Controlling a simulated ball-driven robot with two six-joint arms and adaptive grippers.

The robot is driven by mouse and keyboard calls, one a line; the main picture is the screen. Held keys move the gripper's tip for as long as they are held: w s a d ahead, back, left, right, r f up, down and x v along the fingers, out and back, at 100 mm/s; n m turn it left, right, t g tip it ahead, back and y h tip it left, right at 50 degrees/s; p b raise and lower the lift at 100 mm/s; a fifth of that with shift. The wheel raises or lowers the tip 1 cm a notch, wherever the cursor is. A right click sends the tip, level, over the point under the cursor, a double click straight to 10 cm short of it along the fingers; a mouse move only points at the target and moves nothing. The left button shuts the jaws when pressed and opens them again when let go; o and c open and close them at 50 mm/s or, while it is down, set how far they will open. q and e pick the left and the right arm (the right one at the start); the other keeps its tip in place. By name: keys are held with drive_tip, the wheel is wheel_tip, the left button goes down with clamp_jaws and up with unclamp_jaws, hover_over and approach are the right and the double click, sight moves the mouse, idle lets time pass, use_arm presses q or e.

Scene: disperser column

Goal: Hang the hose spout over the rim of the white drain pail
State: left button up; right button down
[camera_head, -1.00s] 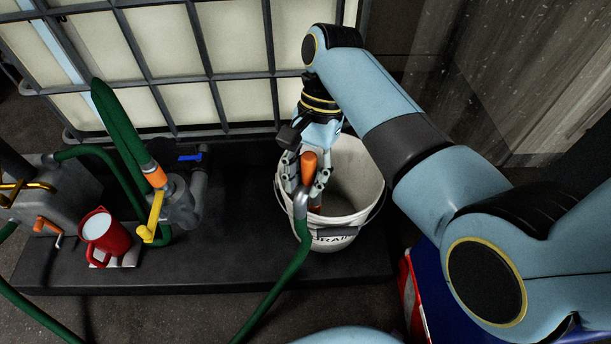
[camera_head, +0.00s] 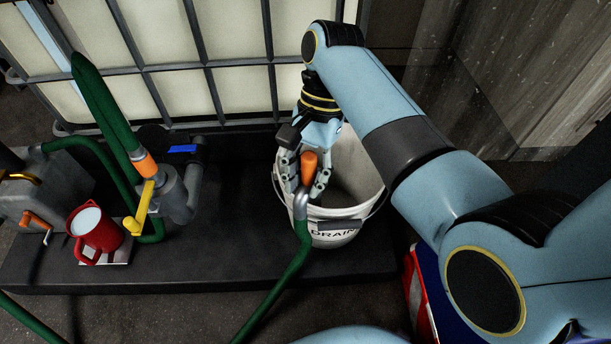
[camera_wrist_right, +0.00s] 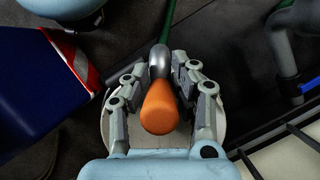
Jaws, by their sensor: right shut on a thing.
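The white drain pail (camera_head: 352,165), labelled DRAIN, stands upright on the dark platform with its mouth open. The hose spout (camera_head: 300,204) has an orange grip (camera_head: 309,161) and a grey metal bend, with a green hose (camera_head: 285,275) running down from it. My right gripper (camera_head: 307,186) is shut on the spout at the pail's near left rim. The metal bend is outside the near rim; whether the spout touches the rim is unclear. In the right wrist view, the orange grip (camera_wrist_right: 160,106) lies between the fingers above the pail. My left gripper is out of view.
A red mug (camera_head: 98,234) and a pump with a yellow lever (camera_head: 141,208) stand at the left on the platform. A caged tank (camera_head: 235,100) rises behind. A blue and red box (camera_head: 428,285) is right of the pail, beneath my right arm.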

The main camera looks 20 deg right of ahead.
drive_tip(key=shift+f+b, duration=0.45)
drive_tip(key=shift+f, duration=0.95)
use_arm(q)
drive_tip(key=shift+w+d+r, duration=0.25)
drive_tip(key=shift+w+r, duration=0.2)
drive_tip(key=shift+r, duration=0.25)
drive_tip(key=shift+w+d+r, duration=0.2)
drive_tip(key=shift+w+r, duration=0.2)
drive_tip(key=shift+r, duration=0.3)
use_arm(e)
drive_tip(key=shift+f, duration=1)
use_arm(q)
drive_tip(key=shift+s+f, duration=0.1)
use_arm(e)
drive_tip(key=shift+f, duration=0.3)
drive_tip(key=c, duration=1)
unclamp_jaws()
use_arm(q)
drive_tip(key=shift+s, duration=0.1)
use_arm(e)
drive_tip(key=v, duration=0.7)
drive_tip(key=shift+w+r, duration=0.15)
drive_tip(key=shift+r, duration=0.05)
